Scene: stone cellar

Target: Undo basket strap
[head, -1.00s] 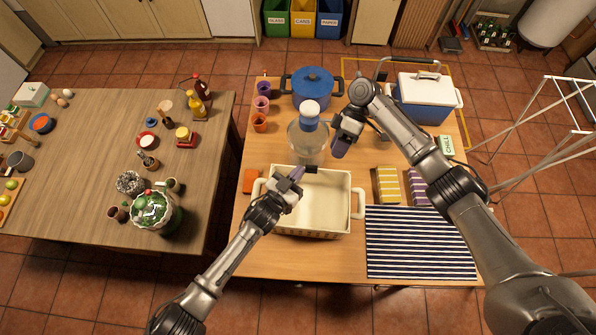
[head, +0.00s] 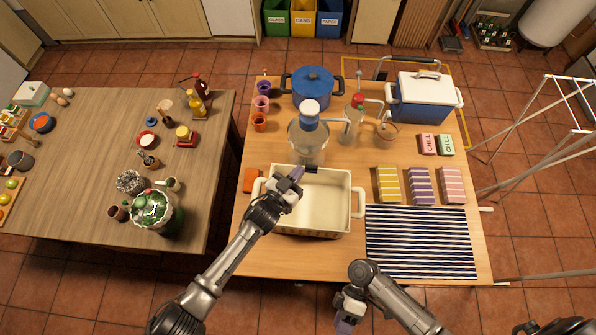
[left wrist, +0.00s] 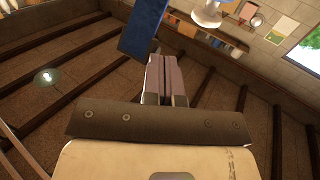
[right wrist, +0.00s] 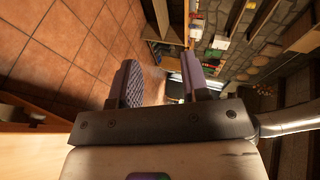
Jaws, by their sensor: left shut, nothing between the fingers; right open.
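A cream rectangular bin with two side handles (head: 338,228), apparently the basket, sits on the right table. A small black tab (head: 311,169) shows at its far rim; I cannot tell whether it is the strap. My left gripper (head: 298,173) is shut and empty over the bin's far left part, its fingertips close to the tab. In the left wrist view the fingers (left wrist: 166,72) are together, with a blue piece that I cannot identify above them. My right gripper (head: 346,322) is open and empty off the table's front edge; its spread fingers (right wrist: 163,85) show in the right wrist view.
A glass jug with a blue cap (head: 309,110) stands just behind the bin. A striped mat (head: 420,243) and striped packets (head: 421,186) lie to its right. A blue pot (head: 312,88) and cooler (head: 424,98) stand at the back. An orange block (head: 251,180) is left.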

